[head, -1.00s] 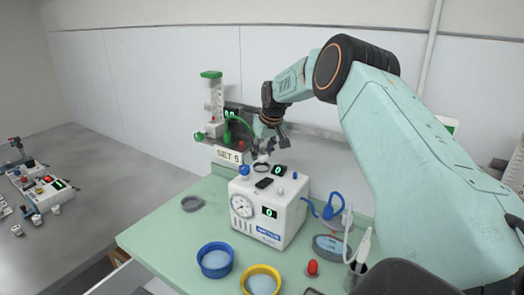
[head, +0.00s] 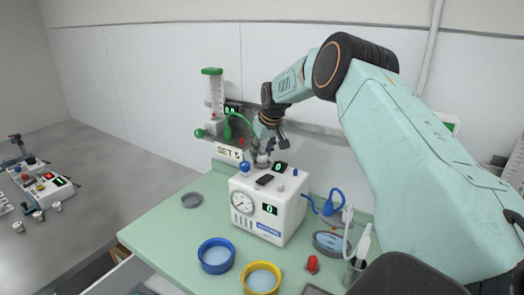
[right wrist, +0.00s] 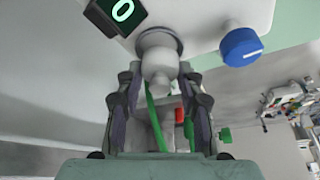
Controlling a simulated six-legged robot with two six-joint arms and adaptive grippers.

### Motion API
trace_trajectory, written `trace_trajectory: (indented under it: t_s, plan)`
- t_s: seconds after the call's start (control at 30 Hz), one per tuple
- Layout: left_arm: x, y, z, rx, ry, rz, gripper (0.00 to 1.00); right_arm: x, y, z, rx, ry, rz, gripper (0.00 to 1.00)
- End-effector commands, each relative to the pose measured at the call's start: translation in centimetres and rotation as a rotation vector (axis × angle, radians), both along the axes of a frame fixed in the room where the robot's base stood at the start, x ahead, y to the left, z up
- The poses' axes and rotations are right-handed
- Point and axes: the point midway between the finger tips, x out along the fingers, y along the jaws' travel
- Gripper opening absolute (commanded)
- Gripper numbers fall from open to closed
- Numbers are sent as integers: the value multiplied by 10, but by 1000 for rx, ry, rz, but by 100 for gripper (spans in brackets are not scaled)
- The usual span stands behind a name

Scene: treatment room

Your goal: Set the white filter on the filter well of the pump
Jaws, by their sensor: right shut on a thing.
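The white pump (head: 268,212) stands on the green bench in the head view, with a dial and lit displays on its front. My right gripper (head: 263,156) is over the back left of the pump's top. In the right wrist view, my right gripper (right wrist: 159,76) is shut on the white filter (right wrist: 160,60), with one finger on each side. The filter's far end is at the round grey filter well (right wrist: 178,42) on the pump top. I cannot tell whether it rests fully in the well or is slightly above it. My left gripper is not in view.
A blue knob (right wrist: 240,46) is beside the well on the pump. A blue-rimmed dish (head: 216,257) and a yellow-rimmed dish (head: 262,279) stand in front. A stand with a green cap (head: 212,72) is behind.

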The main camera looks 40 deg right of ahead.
Motion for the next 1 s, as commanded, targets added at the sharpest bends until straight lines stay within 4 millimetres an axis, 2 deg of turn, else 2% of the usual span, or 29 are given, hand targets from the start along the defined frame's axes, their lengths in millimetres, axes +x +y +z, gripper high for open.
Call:
trace_trajectory:
  t_s: [1.0]
  plan:
    - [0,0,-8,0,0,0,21,1,-2,-17,-1,-1,0,16]
